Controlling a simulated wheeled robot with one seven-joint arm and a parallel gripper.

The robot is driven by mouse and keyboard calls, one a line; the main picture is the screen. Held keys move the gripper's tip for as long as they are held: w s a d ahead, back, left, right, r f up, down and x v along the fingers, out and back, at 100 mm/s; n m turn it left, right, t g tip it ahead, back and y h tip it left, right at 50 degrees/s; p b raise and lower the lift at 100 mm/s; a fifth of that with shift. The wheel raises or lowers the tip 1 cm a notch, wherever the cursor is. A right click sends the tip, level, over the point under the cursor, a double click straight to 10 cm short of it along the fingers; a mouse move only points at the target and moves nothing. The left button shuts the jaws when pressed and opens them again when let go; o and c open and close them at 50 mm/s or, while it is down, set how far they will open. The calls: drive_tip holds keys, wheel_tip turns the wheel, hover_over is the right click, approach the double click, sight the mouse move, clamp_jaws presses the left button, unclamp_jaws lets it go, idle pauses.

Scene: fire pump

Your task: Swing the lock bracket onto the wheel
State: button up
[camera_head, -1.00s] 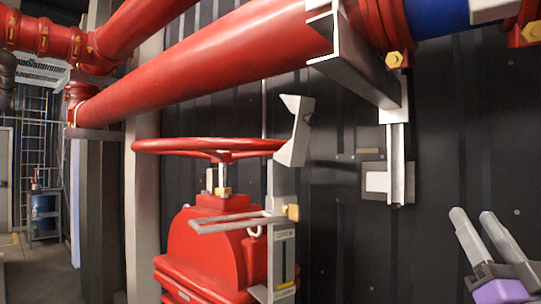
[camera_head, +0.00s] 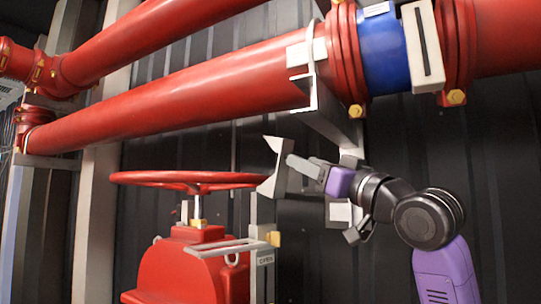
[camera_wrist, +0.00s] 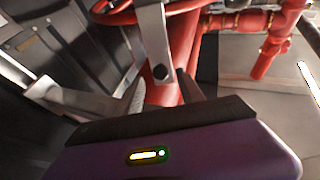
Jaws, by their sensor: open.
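The red handwheel (camera_head: 190,179) lies flat on top of the red valve body (camera_head: 185,270). The grey lock bracket (camera_head: 274,172) stands at the wheel's right rim, its angled plate above the upright post; I cannot tell whether it touches the rim. My gripper (camera_head: 300,165) is just right of the bracket, fingers pointing left towards it. In the wrist view, a grey bar with a dark hole, seemingly the bracket (camera_wrist: 154,40), reaches down between my open fingers (camera_wrist: 162,92). The wheel (camera_wrist: 135,10) shows behind it at the top. Contact with the fingers is unclear.
A thick red pipe (camera_head: 180,105) with a blue section (camera_head: 383,50) runs above my gripper. A grey pipe support (camera_head: 325,120) hangs close above it. The dark ribbed wall (camera_head: 230,140) is behind. A flat grey arm (camera_head: 215,247) juts out below the wheel.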

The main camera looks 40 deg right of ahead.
sight(285, 155)
drive_tip(key=p+x, duration=0.2)
drive_tip(key=x, duration=0.6)
drive_tip(key=shift+a+f, duration=0.1)
clamp_jaws()
